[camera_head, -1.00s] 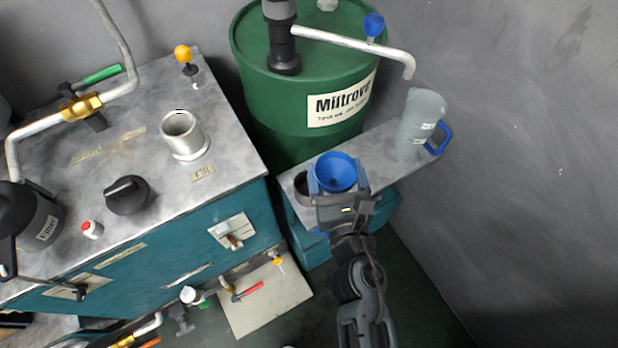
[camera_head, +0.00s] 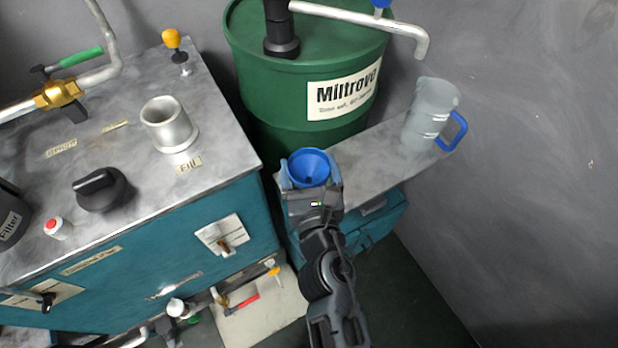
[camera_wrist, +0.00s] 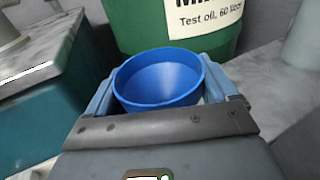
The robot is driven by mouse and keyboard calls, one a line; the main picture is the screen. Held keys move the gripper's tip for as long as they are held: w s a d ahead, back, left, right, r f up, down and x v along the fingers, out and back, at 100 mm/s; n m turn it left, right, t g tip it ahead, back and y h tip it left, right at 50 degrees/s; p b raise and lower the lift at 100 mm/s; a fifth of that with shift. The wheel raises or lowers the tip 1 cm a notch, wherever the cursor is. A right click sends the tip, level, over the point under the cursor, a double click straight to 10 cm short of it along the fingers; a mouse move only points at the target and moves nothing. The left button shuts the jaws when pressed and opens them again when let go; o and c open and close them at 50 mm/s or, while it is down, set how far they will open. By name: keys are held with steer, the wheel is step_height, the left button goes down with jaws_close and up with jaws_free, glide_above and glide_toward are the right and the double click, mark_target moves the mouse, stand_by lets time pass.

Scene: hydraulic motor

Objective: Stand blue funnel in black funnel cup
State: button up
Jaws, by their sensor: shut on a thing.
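The blue funnel (camera_head: 308,167) is upright, its wide mouth facing up, between the fingers of my gripper (camera_head: 310,174). The gripper is shut on it, with one blue-grey finger on each side. In the wrist view the funnel (camera_wrist: 158,80) fills the space between the fingers, and its spout is hidden. The funnel is over the left end of the grey bench top. The black funnel cup cannot be seen now; the funnel and gripper cover that part of the bench. I cannot tell whether the spout is in the cup.
A teal cabinet (camera_head: 150,275) with a metal filler neck (camera_head: 168,125) stands to the left. A green oil drum (camera_head: 290,110) is behind the bench (camera_head: 385,160). A clear jug (camera_head: 430,112) with a blue handle stands on the bench's right end. The bench between is clear.

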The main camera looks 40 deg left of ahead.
step_height(320, 180, down, 2)
steer(key=shift+f+b, duration=0.1)
steer(key=shift+b, duration=0.55)
steer(key=o, duration=0.9)
steer(key=p+v, duration=0.1)
steer(key=v, duration=1.1)
